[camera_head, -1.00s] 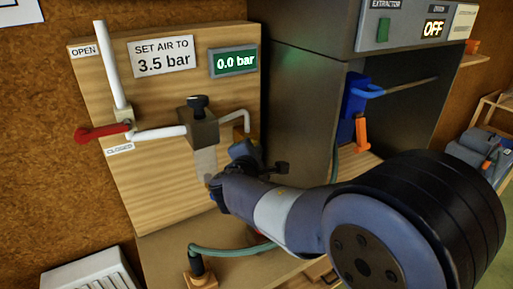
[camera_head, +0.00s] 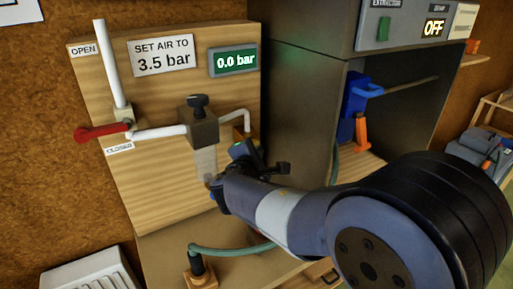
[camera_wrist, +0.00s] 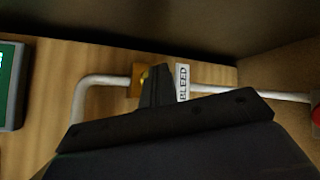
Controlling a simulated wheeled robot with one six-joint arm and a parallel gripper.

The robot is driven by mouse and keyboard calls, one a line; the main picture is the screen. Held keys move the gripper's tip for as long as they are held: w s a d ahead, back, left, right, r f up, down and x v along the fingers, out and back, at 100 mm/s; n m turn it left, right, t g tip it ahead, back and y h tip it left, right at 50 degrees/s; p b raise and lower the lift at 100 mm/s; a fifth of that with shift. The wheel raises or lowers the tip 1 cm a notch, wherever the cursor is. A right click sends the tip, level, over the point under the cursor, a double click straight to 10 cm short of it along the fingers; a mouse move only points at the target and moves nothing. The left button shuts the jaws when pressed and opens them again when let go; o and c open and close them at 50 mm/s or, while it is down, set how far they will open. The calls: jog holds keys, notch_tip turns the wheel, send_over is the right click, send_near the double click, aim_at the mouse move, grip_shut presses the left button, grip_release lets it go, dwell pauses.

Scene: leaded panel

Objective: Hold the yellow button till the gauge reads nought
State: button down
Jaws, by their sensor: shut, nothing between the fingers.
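The gauge (camera_head: 233,61) on the wooden board is lit green and reads 0.0 bar. Its edge also shows in the wrist view (camera_wrist: 10,88). The yellow button (camera_wrist: 144,77) sits on a small brass block (camera_wrist: 136,90) beside a BLEED label (camera_wrist: 182,83), partly hidden by my fingers. In the head view the block (camera_head: 249,133) shows just above my gripper (camera_head: 238,152), and the button cannot be made out. My gripper (camera_wrist: 158,70) is shut and empty, its tips very close to the button. I cannot tell whether they touch it.
A sign (camera_head: 164,55) reads SET AIR TO 3.5 bar. A red lever (camera_head: 102,131) lies level by the CLOSED label. A regulator with a black knob (camera_head: 197,103) stands left of my gripper. A grey extractor cabinet (camera_head: 300,100), marked OFF, stands to the right.

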jog(key=shift+s+d+b, duration=0.35)
jog(key=shift+s+d, duration=0.05)
jog(key=shift+s, duration=0.25)
jog(key=s+d, duration=0.1)
jog(key=s+d+b, duration=0.1)
jog(key=s, duration=0.2)
jog(key=shift+s+d+b, duration=0.1)
jog(key=shift+d+b, duration=0.3)
jog(key=shift+s+d+p, duration=0.55)
jog(key=shift+s, duration=0.25)
jog(key=shift+s+d+p, duration=0.55)
jog(key=shift+s, duration=0.2)
